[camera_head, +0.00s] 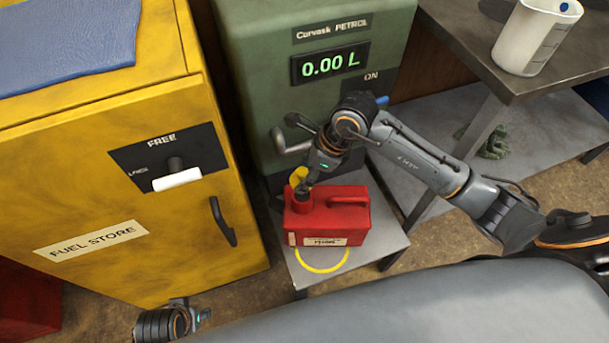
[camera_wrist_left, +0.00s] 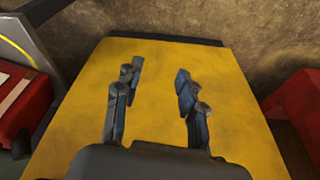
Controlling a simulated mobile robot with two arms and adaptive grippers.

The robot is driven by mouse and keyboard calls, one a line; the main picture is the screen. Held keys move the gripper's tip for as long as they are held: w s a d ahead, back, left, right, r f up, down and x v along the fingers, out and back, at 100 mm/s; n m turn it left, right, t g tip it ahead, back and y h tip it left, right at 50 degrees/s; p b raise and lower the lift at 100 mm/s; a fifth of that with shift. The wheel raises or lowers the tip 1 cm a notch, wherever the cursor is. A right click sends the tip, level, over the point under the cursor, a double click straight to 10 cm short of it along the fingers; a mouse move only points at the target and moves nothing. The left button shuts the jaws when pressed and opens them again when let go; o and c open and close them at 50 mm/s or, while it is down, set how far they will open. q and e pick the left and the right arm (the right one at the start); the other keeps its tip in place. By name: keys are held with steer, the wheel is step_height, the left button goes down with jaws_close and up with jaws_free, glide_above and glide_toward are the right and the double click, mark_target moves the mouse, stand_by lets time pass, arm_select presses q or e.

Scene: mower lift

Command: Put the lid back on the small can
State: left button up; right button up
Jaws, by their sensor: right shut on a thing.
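The small red can (camera_head: 335,222) stands upright on a low grey stand in the head view, its handle to the right and a pale label on its front. My right gripper (camera_head: 303,188) is over the can's left top end, pointing down, shut on the yellow lid (camera_head: 297,176). The lid is at the can's spout; the fingers partly hide both, so I cannot tell whether it is seated. In the left wrist view my left gripper (camera_wrist_left: 158,75) is open and empty, its fingers wide apart over a yellow surface. Part of my left arm shows at the head view's lower edge.
The yellow fuel store cabinet (camera_head: 120,190) stands left of the can. The green petrol pump (camera_head: 330,110), reading 0.00 L, is behind it, with a nozzle handle (camera_head: 290,143). The grey stand (camera_head: 375,255) has a yellow ring marking. A white jug (camera_head: 530,40) stands on the right table.

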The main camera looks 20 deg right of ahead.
mark_target(305, 195)
step_height(305, 195, down, 2)
steer(key=shift+f+b, duration=0.1)
steer(key=shift+b, duration=0.6)
steer(key=shift+f, duration=0.25)
steer(key=shift+f+b, duration=1.1)
steer(key=shift+b, duration=0.05)
arm_select(q)
steer(key=w+v, duration=0.1)
steer(key=v, duration=1)
steer(key=shift+a+r+t+b, duration=0.15)
steer(key=shift+r+t+b, duration=0.05)
steer(key=shift+t+b, duration=0.25)
arm_select(e)
steer(key=shift+f, duration=0.65)
arm_select(q)
steer(key=shift+w, duration=0.15)
steer(key=shift+f+b, duration=0.3)
arm_select(e)
steer(key=shift+f, duration=0.1)
steer(key=o, duration=1.5)
